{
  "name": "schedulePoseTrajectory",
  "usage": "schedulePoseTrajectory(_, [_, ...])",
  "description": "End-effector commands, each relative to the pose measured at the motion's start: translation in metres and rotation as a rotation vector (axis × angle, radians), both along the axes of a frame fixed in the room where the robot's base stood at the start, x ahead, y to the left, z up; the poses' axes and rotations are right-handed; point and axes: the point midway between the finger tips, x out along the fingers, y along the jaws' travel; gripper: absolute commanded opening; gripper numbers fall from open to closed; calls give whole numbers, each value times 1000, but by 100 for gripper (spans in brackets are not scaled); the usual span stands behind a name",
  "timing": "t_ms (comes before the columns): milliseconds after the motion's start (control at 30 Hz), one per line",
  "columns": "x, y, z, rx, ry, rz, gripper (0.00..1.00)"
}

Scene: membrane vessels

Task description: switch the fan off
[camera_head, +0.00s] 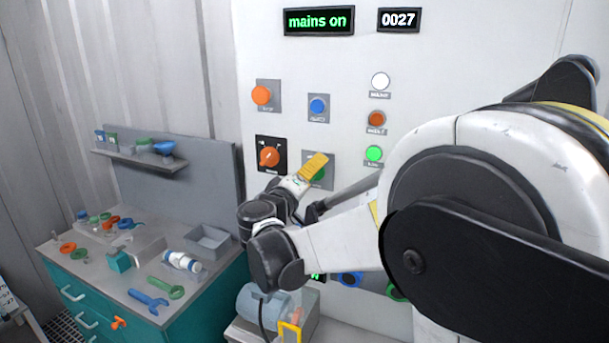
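A pale control panel (450,60) fills the upper middle. It carries an orange round button (262,95), a blue round button (318,106) and an orange rotary switch (269,157) on a black plate. A green button (319,174) is partly hidden behind my arm's end. The small labels are too blurred to tell which control belongs to the fan, and I cannot make out a fan. My gripper (312,185) is in front of the panel by the green button; its fingers are mostly hidden, and touching or apart cannot be told.
Lamps are white (380,81), dull red (376,119) and bright green (374,153). A teal workbench (200,312) with tools stands left, below a small shelf (140,158). A grey-blue motor-like body (262,304) is below my arm.

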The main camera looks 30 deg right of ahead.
Motion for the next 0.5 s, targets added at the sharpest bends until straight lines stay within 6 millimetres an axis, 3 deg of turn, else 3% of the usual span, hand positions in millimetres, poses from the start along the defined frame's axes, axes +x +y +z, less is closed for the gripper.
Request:
schedulePoseTrajectory(167, [0, 0, 0, 0, 0, 0, 63])
schedulePoseTrajectory(200, [0, 0, 0, 0, 0, 0, 58])
schedulePoseTrajectory(367, [0, 0, 0, 0, 0, 0, 10])
schedulePoseTrajectory(500, [0, 0, 0, 0, 0, 0, 9])
